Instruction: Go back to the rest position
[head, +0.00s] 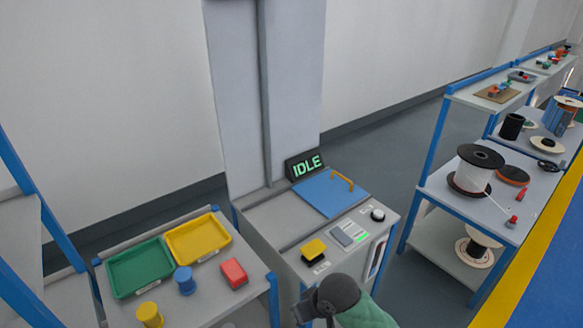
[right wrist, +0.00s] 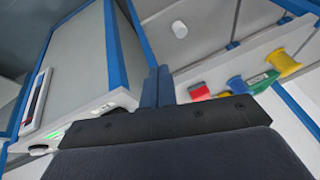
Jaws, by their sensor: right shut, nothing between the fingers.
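My right arm (head: 338,294) shows at the bottom centre of the head view, in front of the grey machine (head: 268,222). In the right wrist view my right gripper (right wrist: 158,86) has its two dark fingers together, with nothing between them. My left gripper is in neither view. The machine's display (head: 305,165) reads IDLE in green. Its blue lid (head: 328,195) with a yellow handle lies flat on top. A yellow button (head: 313,249) sits near its front edge.
Left of the machine, a table holds a green tray (head: 140,267), a yellow tray (head: 199,238), a red block (head: 233,272), a blue spool (head: 184,280) and a yellow spool (head: 150,315). Shelves with cable spools (head: 475,170) stand at right. Grey floor shows between machine and shelves.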

